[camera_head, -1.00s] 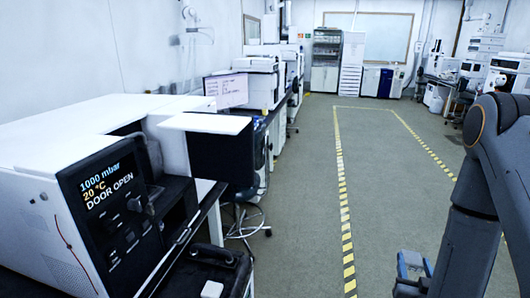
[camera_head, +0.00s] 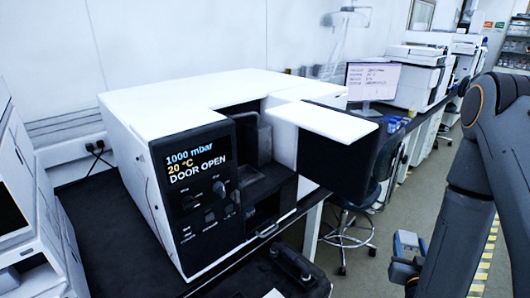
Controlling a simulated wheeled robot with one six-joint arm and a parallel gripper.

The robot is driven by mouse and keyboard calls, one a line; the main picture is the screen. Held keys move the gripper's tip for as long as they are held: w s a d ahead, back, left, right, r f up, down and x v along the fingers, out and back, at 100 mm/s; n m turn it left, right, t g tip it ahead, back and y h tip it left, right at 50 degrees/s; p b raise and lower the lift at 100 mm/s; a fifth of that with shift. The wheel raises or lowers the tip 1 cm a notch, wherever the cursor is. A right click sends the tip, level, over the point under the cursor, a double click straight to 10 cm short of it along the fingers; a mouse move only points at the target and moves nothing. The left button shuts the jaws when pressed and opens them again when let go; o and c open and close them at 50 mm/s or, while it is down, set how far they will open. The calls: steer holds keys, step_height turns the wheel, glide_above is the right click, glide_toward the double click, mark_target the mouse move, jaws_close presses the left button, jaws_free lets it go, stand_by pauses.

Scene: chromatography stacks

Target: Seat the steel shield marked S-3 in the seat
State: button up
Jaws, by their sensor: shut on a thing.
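My gripper (camera_head: 404,268) is low at the right, at the end of my dark arm, and only partly shows. It is shut on a small blue-grey piece (camera_head: 408,243), held over the floor to the right of the bench. I cannot read any mark on this piece, so I cannot tell whether it is the shield S-3. The white and black machine (camera_head: 205,180) stands on the bench with its display reading "1000 mbar, 20 °C, DOOR OPEN". Its dark opening (camera_head: 255,175) faces forward. I cannot make out a seat inside it.
The machine's open door (camera_head: 335,160), white-topped with a dark side, juts out to its right. A dark case with a handle (camera_head: 290,270) is in front. Another white instrument (camera_head: 25,215) is at the left.

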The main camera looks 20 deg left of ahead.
steer(key=w+f+b, duration=0.3)
steer(key=f+b, duration=0.3)
steer(key=f, duration=0.1)
steer(key=w+f+b, duration=0.3)
steer(key=f+b, duration=0.3)
steer(key=f, duration=0.2)
steer(key=a+r+n+g+y, duration=0.2)
steer(key=a+r+n+y, duration=0.2)
steer(key=a+r, duration=0.4)
steer(key=a+r+n+g+y+p, duration=0.1)
steer(key=a+r+n+g+y, duration=0.2)
steer(key=a, duration=1.9)
steer(key=w+a+r+n+g+y+p, duration=0.1)
steer(key=a+r+n+y, duration=0.3)
steer(key=a+r, duration=1)
steer(key=shift+w+a+r+n+g+y, duration=0.15)
steer(key=shift+a+g+y, duration=0.3)
steer(key=shift+y, duration=0.3)
steer(key=shift+s+a+f+n+g+y, duration=0.15)
steer(key=shift+a+g+y, duration=0.3)
steer(key=shift+y, duration=0.3)
steer(key=w+a+r+n+g+b, duration=0.1)
steer(key=a+r+b, duration=0.1)
steer(key=a+r, duration=0.5)
steer(key=shift+a+f+b, duration=0.2)
steer(key=shift+f+b, duration=0.75)
steer(key=shift+f, duration=1.05)
steer(key=shift+a+f+b, duration=0.2)
steer(key=shift+f+b, duration=0.7)
steer(key=shift+f, duration=1.1)
